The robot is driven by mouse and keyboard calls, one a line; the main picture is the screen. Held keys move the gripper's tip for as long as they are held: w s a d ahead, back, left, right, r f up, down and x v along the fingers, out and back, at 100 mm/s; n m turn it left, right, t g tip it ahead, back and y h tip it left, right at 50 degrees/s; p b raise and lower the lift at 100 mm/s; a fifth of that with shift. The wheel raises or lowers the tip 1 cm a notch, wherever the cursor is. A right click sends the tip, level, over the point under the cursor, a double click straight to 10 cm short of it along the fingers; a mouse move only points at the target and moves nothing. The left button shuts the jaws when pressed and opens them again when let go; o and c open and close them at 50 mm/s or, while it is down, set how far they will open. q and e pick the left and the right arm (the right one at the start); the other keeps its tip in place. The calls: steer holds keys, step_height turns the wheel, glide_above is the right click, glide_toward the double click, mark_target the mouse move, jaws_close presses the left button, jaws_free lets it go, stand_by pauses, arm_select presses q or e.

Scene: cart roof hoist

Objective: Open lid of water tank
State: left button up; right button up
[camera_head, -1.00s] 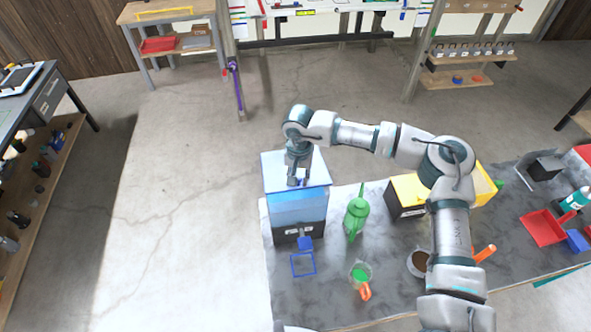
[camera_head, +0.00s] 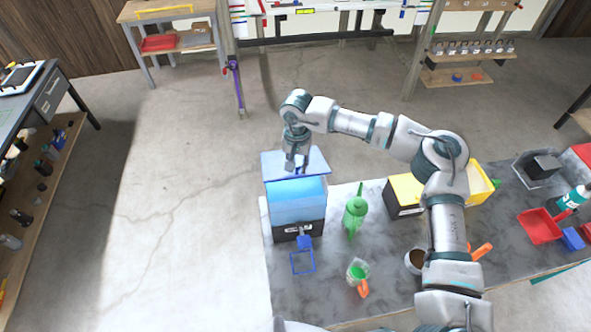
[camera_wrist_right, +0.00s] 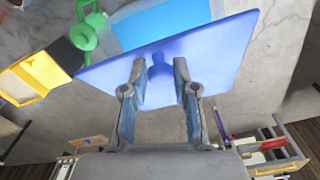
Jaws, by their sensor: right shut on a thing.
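The water tank (camera_head: 297,203) is a blue box with a black base at the left end of the grey table. Its flat blue lid (camera_head: 272,168) is held above the tank's far part, leaving the near part of the blue top uncovered. My right gripper (camera_head: 298,164) points down and is shut on the lid's knob. In the right wrist view the lid (camera_wrist_right: 225,50) spans the middle, with its knob (camera_wrist_right: 161,72) between my fingers (camera_wrist_right: 160,85); the blue tank (camera_wrist_right: 165,22) shows beyond it. My left gripper is out of view.
A green watering can (camera_head: 355,212) stands right of the tank, with a black and yellow bin (camera_head: 405,196) further right. A blue square frame (camera_head: 303,262), a green-filled cup (camera_head: 357,270) and a brown-filled cup (camera_head: 415,261) are nearer. The floor behind the tank is clear.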

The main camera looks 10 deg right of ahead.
steer(key=shift+a, duration=0.1)
steer(key=shift+w+r+p, duration=0.7)
steer(key=shift+r, duration=0.35)
steer(key=shift+o, duration=0.2)
steer(key=shift+w+r+p, duration=0.35)
steer(key=shift+w+r, duration=0.25)
steer(key=shift+w, duration=0.05)
steer(key=shift+o, duration=0.3)
steer(key=shift+w+a, duration=0.1)
steer(key=shift+o, duration=0.4)
steer(key=shift+w+r, duration=0.7)
steer(key=shift+w, duration=0.25)
steer(key=shift+w+r, duration=0.5)
steer(key=shift+w, duration=0.4)
steer(key=shift+c, duration=0.4)
